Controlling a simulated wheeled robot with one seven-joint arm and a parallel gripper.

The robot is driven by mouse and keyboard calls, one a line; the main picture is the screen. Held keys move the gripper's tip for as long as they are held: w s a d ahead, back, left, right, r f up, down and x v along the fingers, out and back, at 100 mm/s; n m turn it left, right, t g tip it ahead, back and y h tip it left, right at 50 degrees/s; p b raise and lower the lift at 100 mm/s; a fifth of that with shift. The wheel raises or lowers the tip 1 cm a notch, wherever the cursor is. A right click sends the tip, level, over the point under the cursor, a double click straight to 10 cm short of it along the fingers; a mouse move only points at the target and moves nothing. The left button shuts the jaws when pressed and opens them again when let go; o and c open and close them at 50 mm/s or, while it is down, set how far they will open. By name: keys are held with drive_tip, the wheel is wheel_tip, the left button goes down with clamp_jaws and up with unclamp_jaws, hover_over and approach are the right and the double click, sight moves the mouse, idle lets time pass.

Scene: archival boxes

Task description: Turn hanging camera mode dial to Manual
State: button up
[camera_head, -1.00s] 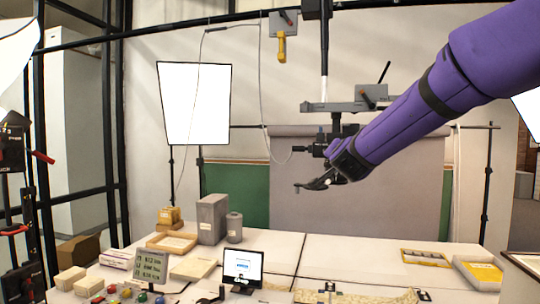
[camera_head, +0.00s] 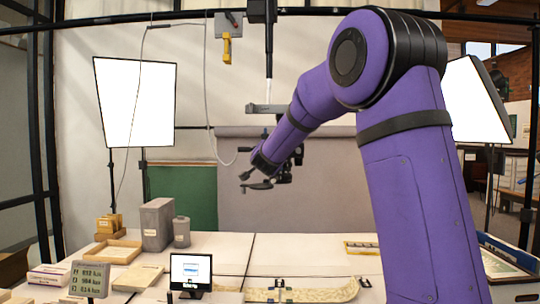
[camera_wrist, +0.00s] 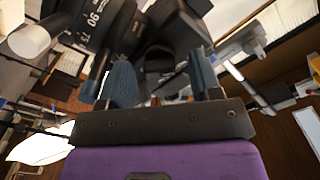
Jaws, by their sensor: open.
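The hanging camera (camera_head: 286,173) is a dark body under an overhead pole, mostly hidden behind my purple arm in the head view. In the wrist view its black body (camera_wrist: 172,50) fills the upper middle, close beyond the fingers. A black ring with white numbers (camera_wrist: 90,22) shows at the upper left. I cannot make out the mode dial or its setting. My gripper (camera_head: 251,181) is beside the camera's lower left. In the wrist view my gripper (camera_wrist: 163,82) has its two blue fingers apart, with nothing clearly between them.
A grey crossbar (camera_head: 266,108) sits above the camera, with a looped cable (camera_head: 208,110) to its left. Softboxes stand left (camera_head: 135,100) and right (camera_head: 472,100). The table (camera_head: 225,250) below holds boxes, a small screen (camera_head: 191,271) and a sign (camera_head: 90,279).

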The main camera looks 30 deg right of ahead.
drive_tip(key=shift+w+d, duration=0.25)
drive_tip(key=shift+w, duration=0.05)
drive_tip(key=shift+c, duration=0.2)
drive_tip(key=c, duration=0.9)
drive_tip(key=shift+m, duration=4.8)
